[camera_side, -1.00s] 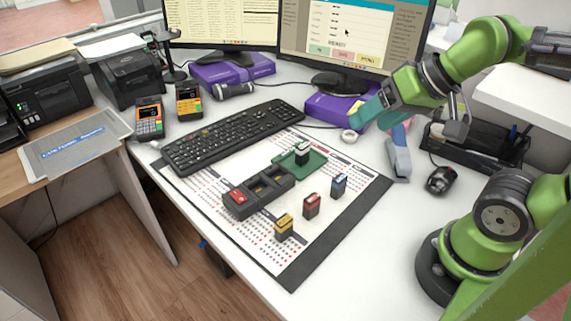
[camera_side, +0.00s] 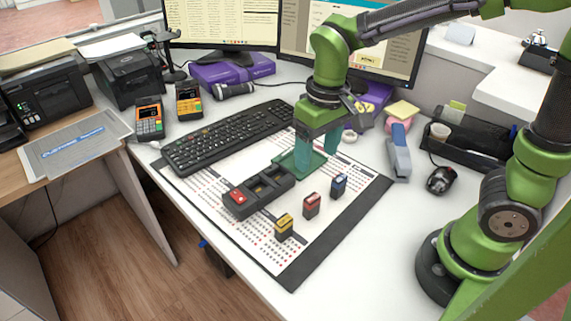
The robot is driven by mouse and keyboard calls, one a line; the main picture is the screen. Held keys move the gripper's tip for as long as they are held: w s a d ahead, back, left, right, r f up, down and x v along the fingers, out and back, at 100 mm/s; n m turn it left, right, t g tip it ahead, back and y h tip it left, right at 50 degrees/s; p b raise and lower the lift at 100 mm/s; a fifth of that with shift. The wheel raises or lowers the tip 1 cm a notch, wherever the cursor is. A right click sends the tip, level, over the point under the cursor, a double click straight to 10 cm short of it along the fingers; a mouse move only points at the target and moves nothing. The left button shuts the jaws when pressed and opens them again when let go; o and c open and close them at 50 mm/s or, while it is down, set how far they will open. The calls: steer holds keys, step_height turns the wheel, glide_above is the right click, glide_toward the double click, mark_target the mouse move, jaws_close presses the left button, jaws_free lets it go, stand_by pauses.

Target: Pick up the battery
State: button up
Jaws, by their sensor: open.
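The small dark block with a green top that stood on this tray earlier is hidden, apparently behind or between the fingers. Small battery-like blocks stand upright on the mat in front: a yellow-topped one (camera_side: 284,227), a red one (camera_side: 311,205) and a blue one (camera_side: 338,186). I cannot tell which block is the battery.
The blocks stand on a printed mat (camera_side: 315,254) with a dark border. A keyboard (camera_side: 228,137) lies behind the holder. A grey stapler (camera_side: 399,153) and a mouse (camera_side: 440,180) are to the right. Monitors and purple boxes stand behind.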

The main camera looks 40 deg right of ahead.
mark_target(310, 196)
steer(key=f, duration=1.1)
steer(key=shift+w+d, duration=0.1)
steer(key=shift+w, duration=0.2)
steer(key=shift+w+d+f, duration=0.1)
steer(key=shift+w+f, duration=0.05)
steer(key=shift+f, duration=2.6)
steer(key=shift+c, duration=0.5)
steer(key=c, duration=1)
steer(key=shift+r, duration=0.1)
